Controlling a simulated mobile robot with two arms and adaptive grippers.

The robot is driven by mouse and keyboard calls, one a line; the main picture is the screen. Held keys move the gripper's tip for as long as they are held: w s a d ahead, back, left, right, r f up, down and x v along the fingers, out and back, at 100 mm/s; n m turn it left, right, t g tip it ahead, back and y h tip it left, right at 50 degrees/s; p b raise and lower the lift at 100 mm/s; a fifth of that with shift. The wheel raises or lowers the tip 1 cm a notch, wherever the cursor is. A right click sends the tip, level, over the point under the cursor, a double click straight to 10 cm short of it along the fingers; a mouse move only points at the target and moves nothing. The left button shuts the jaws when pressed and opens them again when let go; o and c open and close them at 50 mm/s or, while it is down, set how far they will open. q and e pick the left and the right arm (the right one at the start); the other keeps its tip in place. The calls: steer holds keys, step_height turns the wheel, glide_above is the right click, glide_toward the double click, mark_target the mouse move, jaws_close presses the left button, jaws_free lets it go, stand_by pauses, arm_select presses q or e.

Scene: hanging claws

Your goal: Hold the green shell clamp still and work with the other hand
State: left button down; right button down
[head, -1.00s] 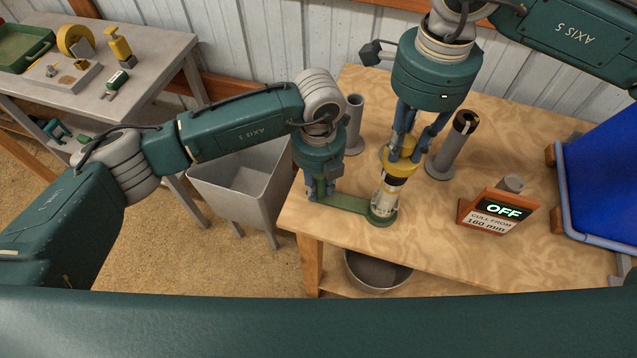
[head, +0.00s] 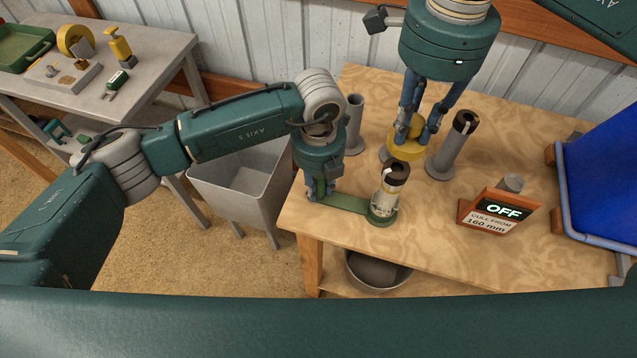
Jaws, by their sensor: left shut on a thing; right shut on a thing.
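The green shell clamp (head: 343,203) lies near the front left edge of the wooden bench. Its ring end is around the foot of an upright pale cylinder (head: 385,199) with a dark, slotted top. My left gripper (head: 324,191) is shut on the clamp's left end. My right gripper (head: 407,134) is shut on a yellow round piece (head: 406,148) and holds it above and behind the cylinder, apart from it. The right fingers partly hide the yellow piece.
Grey upright tubes (head: 354,125) and (head: 452,146) stand behind on the bench. A sign (head: 497,212) reads OFF, "CULL FROM 160 mm". A blue bin (head: 607,190) is at right. A grey bin (head: 240,185) stands left of the bench, a bowl (head: 379,284) below its front edge.

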steer(key=c, duration=2.2)
jaws_free()
jaws_close()
arm_select(q)
steer(key=c, duration=1.4)
jaws_free()
step_height(320, 180, up, 12)
steer(key=shift+r, duration=0.1)
